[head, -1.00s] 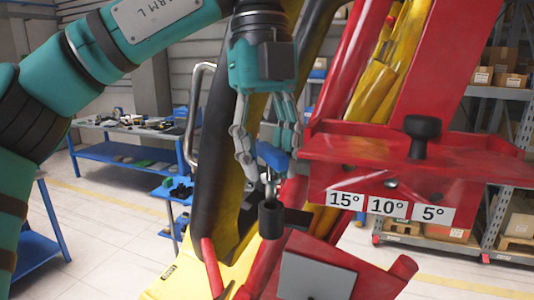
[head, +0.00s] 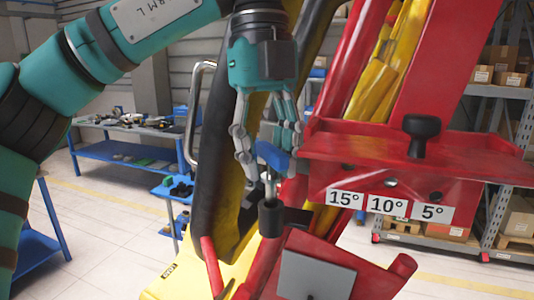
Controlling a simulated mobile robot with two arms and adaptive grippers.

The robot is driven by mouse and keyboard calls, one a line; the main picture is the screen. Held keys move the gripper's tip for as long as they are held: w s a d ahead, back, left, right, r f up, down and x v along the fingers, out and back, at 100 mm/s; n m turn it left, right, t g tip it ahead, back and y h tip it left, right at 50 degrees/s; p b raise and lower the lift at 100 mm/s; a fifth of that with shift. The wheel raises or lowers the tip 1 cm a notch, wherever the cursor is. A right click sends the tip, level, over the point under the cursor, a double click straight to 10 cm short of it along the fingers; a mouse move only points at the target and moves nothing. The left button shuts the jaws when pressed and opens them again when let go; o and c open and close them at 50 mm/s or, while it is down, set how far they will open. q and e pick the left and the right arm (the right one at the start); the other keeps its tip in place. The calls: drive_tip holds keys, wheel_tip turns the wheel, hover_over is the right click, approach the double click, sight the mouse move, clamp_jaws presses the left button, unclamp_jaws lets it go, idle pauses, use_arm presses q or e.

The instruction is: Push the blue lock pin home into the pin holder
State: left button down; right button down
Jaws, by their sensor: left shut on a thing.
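My left gripper (head: 268,140) comes down from the upper left and is shut on the blue lock pin (head: 271,157). The pin's blue handle sits between the fingers. Its metal shank (head: 270,187) points down, and its lower end meets the top of the black cylindrical pin holder (head: 271,216). How deep the shank sits in the holder is hidden by the holder's wall. My right gripper is not in view.
A red bracket (head: 415,160) with a black knob (head: 422,133) and angle labels stands close on the right. A black and yellow frame (head: 215,160) rises behind the gripper. Blue workbenches (head: 130,148) and shelves (head: 495,92) stand farther back.

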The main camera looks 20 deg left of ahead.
sight(266, 179)
use_arm(q)
drive_tip(key=shift+f+b, duration=1.3)
drive_tip(key=shift+f, duration=0.35)
drive_tip(key=c, duration=1)
unclamp_jaws()
drive_tip(key=shift+r, duration=0.1)
drive_tip(key=shift+o, duration=0.2)
drive_tip(key=o, duration=0.8)
drive_tip(key=shift+a, duration=0.1)
drive_tip(key=shift+c, duration=0.2)
drive_tip(key=shift+s, duration=0.15)
